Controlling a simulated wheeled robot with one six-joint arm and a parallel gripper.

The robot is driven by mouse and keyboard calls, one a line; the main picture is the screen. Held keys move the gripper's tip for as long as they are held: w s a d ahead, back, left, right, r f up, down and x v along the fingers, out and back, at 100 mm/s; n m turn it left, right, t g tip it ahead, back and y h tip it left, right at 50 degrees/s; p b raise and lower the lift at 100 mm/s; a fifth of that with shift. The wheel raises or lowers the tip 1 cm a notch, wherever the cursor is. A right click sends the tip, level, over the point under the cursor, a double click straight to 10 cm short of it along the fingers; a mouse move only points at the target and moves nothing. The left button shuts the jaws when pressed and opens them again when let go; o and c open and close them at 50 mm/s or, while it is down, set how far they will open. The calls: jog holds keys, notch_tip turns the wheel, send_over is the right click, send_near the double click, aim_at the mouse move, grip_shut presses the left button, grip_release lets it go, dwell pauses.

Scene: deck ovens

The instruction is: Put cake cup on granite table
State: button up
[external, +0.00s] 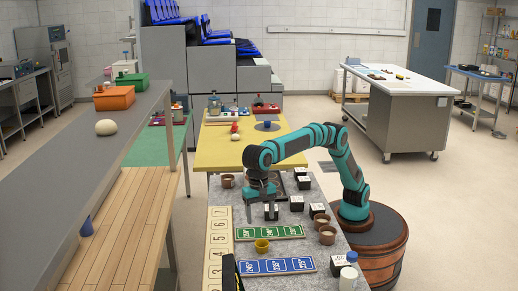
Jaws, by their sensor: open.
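The granite table (222,201) is the grey speckled surface in the middle foreground. Several small cups are in view, and I cannot tell which is the cake cup. Brown cups stand on the granite: one at the far left (228,181), and two on the right, one upper (321,220) and one lower (327,236). A yellow cup (262,246) stands between the green and blue strips. A blue cup (86,227) is on the wooden shelf at left. My gripper (260,207) is open, pointing down over the granite beside a black block. I see nothing held in it.
Several black blocks with white tops (271,211) stand around my gripper. A green number strip (269,232) and a blue one (276,266) lie on the granite. Bottles (348,279) stand at front right. A yellow table (220,152) adjoins behind; a long grey shelf (75,165) is left.

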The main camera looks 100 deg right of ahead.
jog(key=d+r+n+t+y, duration=0.15)
jog(key=d+r, duration=0.35)
jog(key=d, duration=0.5)
jog(key=w+d+r+n+t, duration=0.1)
jog(key=d+r+n+t, duration=0.1)
jog(key=d+r, duration=0.6)
jog(key=d+r+n+t+y, duration=0.1)
jog(key=d+r+t, duration=0.15)
jog(key=d, duration=0.95)
jog(key=s+d+r+n+t, duration=0.1)
jog(key=s+d+r, duration=0.1)
jog(key=d, duration=0.4)
jog(key=s+d+r+n+t, duration=0.1)
jog(key=s+d+r, duration=0.15)
jog(key=d, duration=0.35)
jog(key=s+d+n+t, duration=0.4)
jog(key=s+d+t, duration=0.1)
jog(key=s+d, duration=0.95)
jog(key=s+d+f+n+t+h, duration=0.2)
jog(key=s+d, duration=0.4)
jog(key=s, duration=0.1)
jog(key=s+d+f+n+t+h, duration=0.2)
jog(key=s+d+f, duration=0.1)
jog(key=s+d, duration=0.3)
jog(key=shift+s+f+t, duration=0.35)
jog(key=shift+s+t, duration=0.05)
jog(key=shift+s, duration=0.05)
